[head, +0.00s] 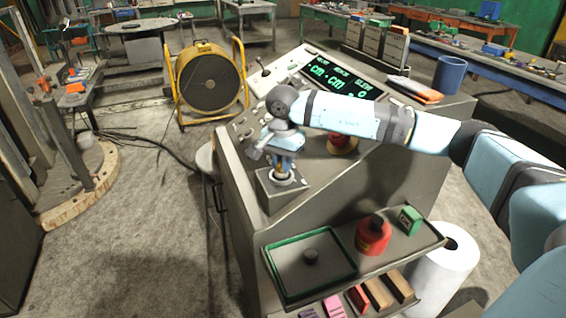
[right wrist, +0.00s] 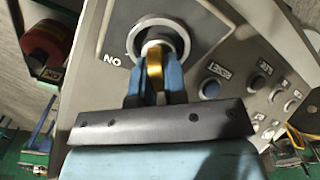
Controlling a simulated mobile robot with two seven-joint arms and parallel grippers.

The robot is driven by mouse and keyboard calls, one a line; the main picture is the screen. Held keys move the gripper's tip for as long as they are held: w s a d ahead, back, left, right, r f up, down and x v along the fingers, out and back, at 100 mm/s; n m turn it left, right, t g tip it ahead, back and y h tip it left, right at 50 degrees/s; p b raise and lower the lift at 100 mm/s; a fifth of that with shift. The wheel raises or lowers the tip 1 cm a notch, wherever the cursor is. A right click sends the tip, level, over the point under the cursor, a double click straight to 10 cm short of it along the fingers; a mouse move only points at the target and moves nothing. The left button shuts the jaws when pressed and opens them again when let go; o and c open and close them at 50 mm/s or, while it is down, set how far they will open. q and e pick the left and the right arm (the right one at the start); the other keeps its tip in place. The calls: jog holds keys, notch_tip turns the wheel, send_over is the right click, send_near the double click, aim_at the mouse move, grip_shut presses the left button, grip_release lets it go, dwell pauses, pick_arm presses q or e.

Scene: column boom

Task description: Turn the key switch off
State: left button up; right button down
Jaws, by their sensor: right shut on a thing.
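The key switch box (head: 272,204) stands on the near end of the grey console. In the right wrist view the key switch shows as a silver ring (right wrist: 182,42) around a dark centre, with a brass key (right wrist: 154,66) in it. My right gripper (head: 285,170) points down at the switch from above. In the right wrist view the blue fingers of my right gripper (right wrist: 154,84) are shut on the key, one on each side. Lettering that reads "NO" in this view is left of the ring. My left gripper is not in view.
The console (head: 236,200) has a green-lit display (head: 335,78) and several buttons. A shelf in front holds a green-rimmed tray (head: 267,262), a red round thing (head: 372,238) and a green block (head: 410,220). A yellow fan (head: 208,80) stands on the floor behind.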

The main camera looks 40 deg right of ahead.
jog(key=c, duration=1.2)
grip_release()
jog(key=shift+o, duration=0.2)
notch_tip(320, 180, up, 14)
jog(key=shift+f, duration=0.1)
